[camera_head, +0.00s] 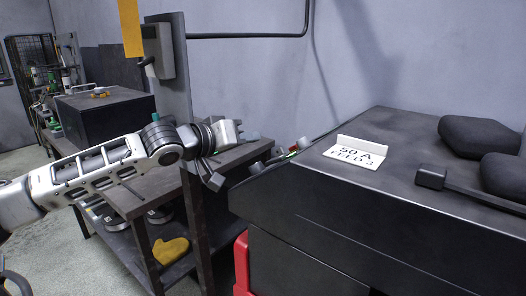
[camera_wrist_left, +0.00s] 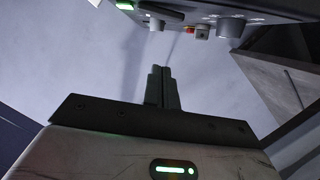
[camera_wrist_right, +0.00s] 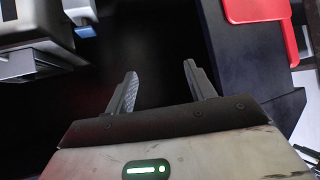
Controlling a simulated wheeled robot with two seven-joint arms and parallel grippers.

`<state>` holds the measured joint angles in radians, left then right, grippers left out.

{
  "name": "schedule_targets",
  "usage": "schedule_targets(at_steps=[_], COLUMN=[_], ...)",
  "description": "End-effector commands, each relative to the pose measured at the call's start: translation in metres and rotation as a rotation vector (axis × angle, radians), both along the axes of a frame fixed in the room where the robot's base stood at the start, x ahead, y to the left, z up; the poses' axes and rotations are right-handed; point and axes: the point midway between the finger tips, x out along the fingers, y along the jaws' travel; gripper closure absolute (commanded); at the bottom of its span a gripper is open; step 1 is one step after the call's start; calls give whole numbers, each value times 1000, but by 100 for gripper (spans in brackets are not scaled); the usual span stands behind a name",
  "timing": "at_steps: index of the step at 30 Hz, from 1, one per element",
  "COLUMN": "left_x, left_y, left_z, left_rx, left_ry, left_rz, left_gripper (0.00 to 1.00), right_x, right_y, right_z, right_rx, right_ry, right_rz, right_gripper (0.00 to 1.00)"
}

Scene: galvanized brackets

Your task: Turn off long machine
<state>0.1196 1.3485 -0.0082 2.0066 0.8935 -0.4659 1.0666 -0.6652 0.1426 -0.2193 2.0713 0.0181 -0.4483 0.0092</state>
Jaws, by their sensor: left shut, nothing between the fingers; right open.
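A long black machine (camera_head: 330,215) fills the right of the head view, with a white sign (camera_head: 355,152) reading "50 A FEED 3" on top. Small controls (camera_head: 291,150) show at its back left edge, partly hidden. In the left wrist view a dark control panel (camera_wrist_left: 180,12) hangs across the top with a lit green light (camera_wrist_left: 124,5), grey knobs (camera_wrist_left: 229,28) and a small red-orange part (camera_wrist_left: 201,31). My left gripper (camera_wrist_left: 162,72) is shut and empty, pointing toward the panel, apart from it. My right gripper (camera_wrist_right: 160,78) is open and empty, outside the head view.
A grey switch box (camera_head: 160,50) with a lever is on a post behind my left arm. A dark workbench (camera_head: 150,185) stands left of the machine, with a yellow cloth (camera_head: 171,250) below. A red object (camera_wrist_right: 258,10) lies near my right gripper.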

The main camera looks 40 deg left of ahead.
Motion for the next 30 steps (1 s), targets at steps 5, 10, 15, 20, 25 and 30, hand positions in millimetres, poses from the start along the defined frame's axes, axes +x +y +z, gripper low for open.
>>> schedule_targets(at_steps=[5,10,15,20,25,30], left_x=[16,24,23,22,22,22], left_y=[-1,-10,-20,-24,-25,-25], left_z=[1,-13,-31,-39,-41,-40], left_rx=[-8,-3,-2,0,0,0], left_ry=[-4,3,3,1,0,0], left_rz=[5,-3,-2,-1,0,0], left_gripper=[100,100,100,100,100,100], right_x=[0,0,0,0,0,-1], right_y=[-1,-4,-5,-5,-5,-5], right_z=[8,4,4,4,4,4], right_rx=[-7,-14,-18,-19,-20,-19], right_ry=[1,4,4,5,6,8], right_rz=[1,0,1,2,2,2], right_gripper=[45,45,45,45,45,45])
